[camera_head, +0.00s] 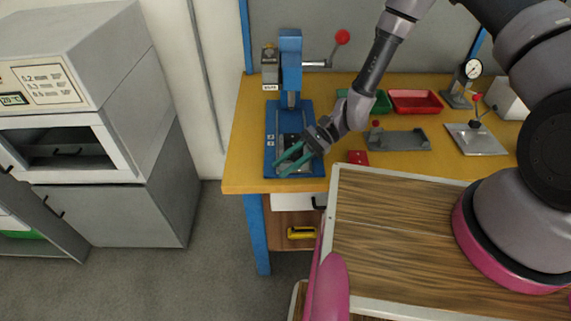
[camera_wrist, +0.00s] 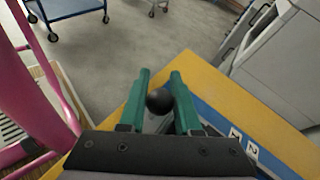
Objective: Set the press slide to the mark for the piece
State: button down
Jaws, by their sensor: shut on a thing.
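The blue press (camera_head: 291,62) stands at the left end of the yellow bench, with a lever ending in a red ball (camera_head: 342,37). Its blue base (camera_head: 270,165) carries small white number labels, which read 1 (camera_wrist: 235,132) and 2 (camera_wrist: 251,148) in the wrist view. My gripper (camera_head: 280,166) has green fingers and reaches low over the front of the press base. In the wrist view, my gripper (camera_wrist: 160,76) is shut on a round black knob (camera_wrist: 159,101). The slide under my gripper is mostly hidden, and I cannot tell which mark it stands at.
Right of the press are a small red piece (camera_head: 357,158), a green bin (camera_head: 380,103), a red bin (camera_head: 415,101), a grey fixture (camera_head: 398,140) and a dial gauge (camera_head: 470,72). A grey oven (camera_head: 75,85) stands left. A wood-topped surface (camera_head: 420,235) is in front.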

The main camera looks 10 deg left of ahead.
aim_at(285, 140)
jog(key=w, duration=0.3)
jog(key=w+a, duration=0.1)
jog(key=w, duration=0.2)
jog(key=w+a, duration=0.1)
jog(key=w, duration=0.3)
jog(key=shift+a, duration=0.2)
jog(key=c, duration=0.6)
grip_release()
jog(key=v, duration=1.1)
